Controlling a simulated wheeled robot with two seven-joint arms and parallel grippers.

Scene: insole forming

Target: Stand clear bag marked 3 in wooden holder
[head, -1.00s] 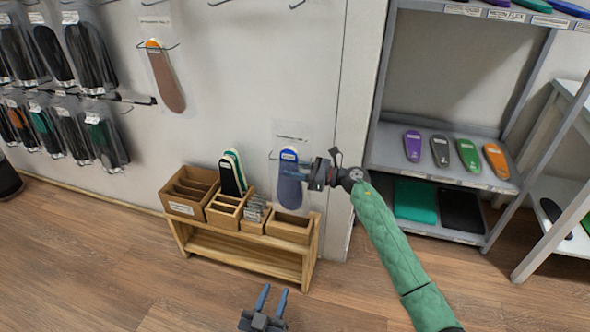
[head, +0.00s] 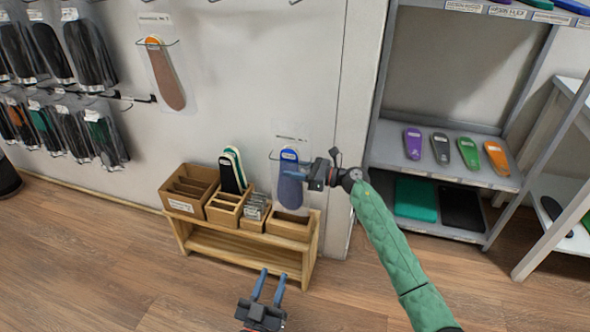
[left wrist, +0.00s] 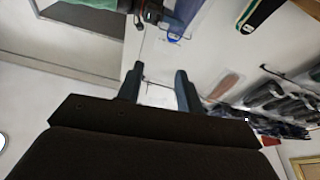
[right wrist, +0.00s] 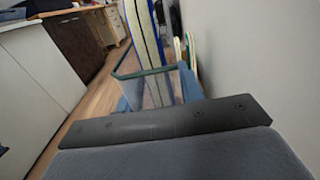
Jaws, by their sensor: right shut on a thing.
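The clear bag with a blue insole (head: 288,196) hangs upright over the rightmost wooden holder (head: 291,230) on the low wooden bench. Its lower end is at the holder's opening; I cannot tell whether it is inside. The bag's mark is too small to read. My right gripper (head: 296,174) is shut on the bag from the right; the bagged insole (right wrist: 148,40) also shows between the fingers in the right wrist view. My left gripper (head: 269,275) is open and empty, in front of the bench; its spread fingers also show in the left wrist view (left wrist: 158,78).
Left of the holder are wooden boxes, one (head: 223,210) with black and green insoles standing in it, and a box of small cards (head: 254,211). A tan insole bag (head: 166,75) hangs on the wall. A grey shelf (head: 450,165) with coloured insoles stands right. The floor in front is clear.

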